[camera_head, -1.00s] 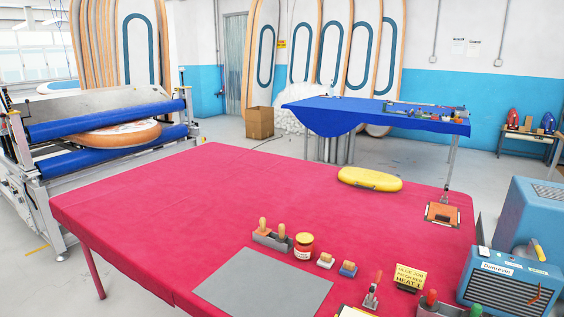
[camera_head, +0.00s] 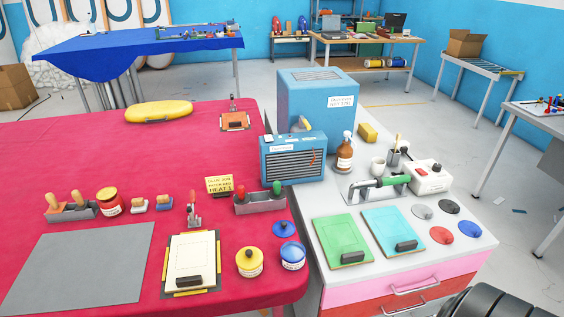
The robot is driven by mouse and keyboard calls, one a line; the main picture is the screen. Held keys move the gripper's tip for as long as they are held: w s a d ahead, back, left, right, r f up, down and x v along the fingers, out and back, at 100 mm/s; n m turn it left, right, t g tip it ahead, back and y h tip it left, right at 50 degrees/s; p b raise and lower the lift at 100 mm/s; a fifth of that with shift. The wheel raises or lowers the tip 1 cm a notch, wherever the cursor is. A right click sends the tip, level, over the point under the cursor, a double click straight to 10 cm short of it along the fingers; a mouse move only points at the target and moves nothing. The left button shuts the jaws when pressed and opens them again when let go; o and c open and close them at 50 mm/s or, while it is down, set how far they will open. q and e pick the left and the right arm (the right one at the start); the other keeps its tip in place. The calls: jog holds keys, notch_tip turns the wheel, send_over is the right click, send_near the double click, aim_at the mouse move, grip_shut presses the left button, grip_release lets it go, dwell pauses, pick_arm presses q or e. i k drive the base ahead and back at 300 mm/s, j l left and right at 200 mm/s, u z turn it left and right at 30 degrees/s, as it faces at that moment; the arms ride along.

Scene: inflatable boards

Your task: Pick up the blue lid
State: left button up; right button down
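The blue lid (camera_head: 284,228) lies on the red table (camera_head: 90,150) near its right edge. It is a round disc with a small knob on top. Just in front of it stands a blue jar (camera_head: 293,257) with a white label. To the left of that jar is a yellow jar (camera_head: 249,263) with a yellow knobbed top. Neither of my grippers shows in this view.
A clipboard (camera_head: 191,262) lies left of the jars. A blue heater box (camera_head: 292,157) stands behind the lid. Bare red cloth surrounds the lid.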

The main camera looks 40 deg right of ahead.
aim_at(281, 228)
jog(key=z, duration=1.2)
